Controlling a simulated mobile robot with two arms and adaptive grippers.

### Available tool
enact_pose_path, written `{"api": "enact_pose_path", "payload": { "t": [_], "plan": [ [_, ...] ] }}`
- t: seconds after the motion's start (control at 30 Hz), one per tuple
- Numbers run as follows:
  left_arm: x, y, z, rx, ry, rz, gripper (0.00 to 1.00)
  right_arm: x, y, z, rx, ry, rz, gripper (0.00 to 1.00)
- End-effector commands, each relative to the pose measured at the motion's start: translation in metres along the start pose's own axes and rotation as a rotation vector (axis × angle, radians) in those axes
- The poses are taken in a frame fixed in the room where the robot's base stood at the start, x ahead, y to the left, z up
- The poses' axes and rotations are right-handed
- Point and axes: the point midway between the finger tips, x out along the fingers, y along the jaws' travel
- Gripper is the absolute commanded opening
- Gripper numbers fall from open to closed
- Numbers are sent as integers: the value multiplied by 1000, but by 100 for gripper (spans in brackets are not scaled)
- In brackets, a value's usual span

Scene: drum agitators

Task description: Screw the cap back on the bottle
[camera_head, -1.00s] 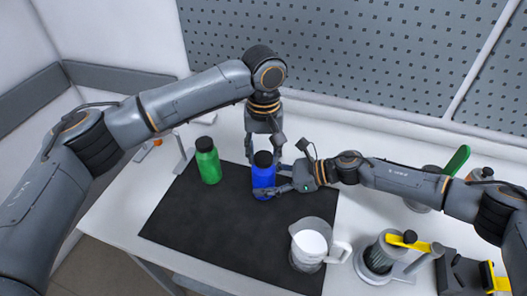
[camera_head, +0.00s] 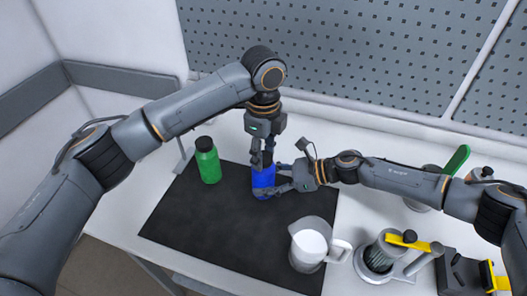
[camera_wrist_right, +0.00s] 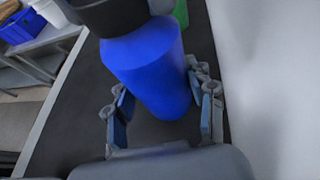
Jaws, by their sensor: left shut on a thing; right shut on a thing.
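The blue bottle (camera_head: 263,181) stands upright on the dark mat (camera_head: 210,232). My right gripper (camera_head: 284,178) is shut around the bottle's body from the right. The right wrist view shows its two fingers on either side of the blue bottle (camera_wrist_right: 150,70). The black cap (camera_wrist_right: 115,14) sits at the top of the bottle in that view, partly cut off by the frame edge. My left gripper (camera_head: 262,157) points down from above with its fingers shut on the cap. In the head view these fingers hide most of the cap, so I cannot tell how tight it sits.
A green bottle (camera_head: 208,161) with a black cap stands left of the blue one. Devices with yellow handles (camera_head: 408,240) are at the right. The mat's front left is clear.

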Motion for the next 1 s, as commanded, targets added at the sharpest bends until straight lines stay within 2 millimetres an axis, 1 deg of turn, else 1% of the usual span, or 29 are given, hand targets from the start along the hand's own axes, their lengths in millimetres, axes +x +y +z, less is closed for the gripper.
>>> {"api": "enact_pose_path", "payload": {
  "t": [0.03, 0.07, 0.23, 0.27, 0.3, 0.37, 0.67, 0.77, 0.87, 1.0],
  "plan": [
    [0, 0, -1, 78, 1, 1, 4, 0, 0, -1, 1, 2, 0, 0],
    [0, 0, -1, 120, 1, 1, 4, 0, 0, -1, 1, 2, 0, 0],
    [0, 0, -1, 130, 1, 1, 4, 0, 0, -1, 1, 1, 0, 0],
    [0, 0, -1, 130, 1, 1, 48, 0, 0, -1, 1, 2, 0, 0],
    [0, 0, -1, 130, 1, 1, 56, 0, 0, -1, 1, 2, 0, 0],
    [0, 0, 0, 129, 1, 1, 68, 0, 0, -1, 1, 1, 0, 0],
    [0, 0, 0, 127, 1, 1, 68, 0, 0, -1, 1, 1, 0, 0],
    [-5, 0, 0, 127, 0, -1, 68, 0, 0, -1, 1, 2, 0, 0],
    [-18, -1, 0, 127, 1, -2, 68, 0, 0, -1, 1, 1, 0, 0],
    [-47, -1, 0, 127, 0, -3, 68, 0, 0, -1, 0, 2, -1, 0]
  ]
}}
